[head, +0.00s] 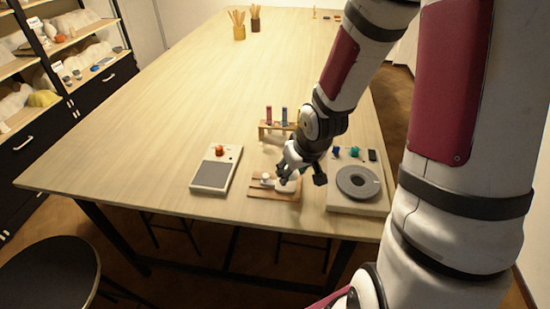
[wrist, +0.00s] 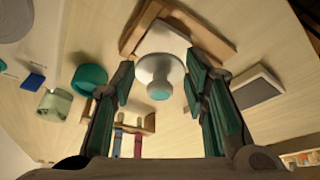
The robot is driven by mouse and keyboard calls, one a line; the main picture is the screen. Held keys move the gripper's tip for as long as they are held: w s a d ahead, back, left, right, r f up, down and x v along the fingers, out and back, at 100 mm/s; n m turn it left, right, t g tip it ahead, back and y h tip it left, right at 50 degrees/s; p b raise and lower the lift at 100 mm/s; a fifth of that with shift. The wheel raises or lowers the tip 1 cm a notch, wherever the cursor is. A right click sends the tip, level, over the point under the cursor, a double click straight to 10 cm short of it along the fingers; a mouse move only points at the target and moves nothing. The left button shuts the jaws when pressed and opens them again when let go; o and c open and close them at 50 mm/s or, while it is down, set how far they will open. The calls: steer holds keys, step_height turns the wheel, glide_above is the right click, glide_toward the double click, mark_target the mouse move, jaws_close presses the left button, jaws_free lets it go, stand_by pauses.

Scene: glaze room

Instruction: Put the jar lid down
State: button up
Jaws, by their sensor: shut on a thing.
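The jar lid (wrist: 160,72) is a pale disc with a round knob turned toward the wrist camera. My gripper (wrist: 157,88) has its two teal-padded fingers on either side of the lid and is shut on it. In the head view my gripper (head: 290,176) is low over the right part of a small wooden board (head: 260,192) near the table's front edge. A white round shape (head: 287,186) shows beneath the fingers. I cannot tell whether the lid touches the board.
A grey-topped device (head: 212,175) with an orange knob stands left of the board. A device with a grey round wheel (head: 345,183) stands close on the right. A rack (head: 267,134) with coloured tubes stands behind. The table's far middle (head: 230,85) is clear.

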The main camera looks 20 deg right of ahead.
steer(key=shift+s+d, duration=0.25)
steer(key=shift+s, duration=0.4)
glide_above(277, 158)
steer(key=s, duration=0.1)
steer(key=shift+s+f+b, duration=0.2)
steer(key=shift+f+b, duration=0.2)
steer(key=shift+f, duration=2.15)
steer(key=shift+f, duration=0.6)
steer(key=o, duration=0.9)
steer(key=shift+o, duration=0.2)
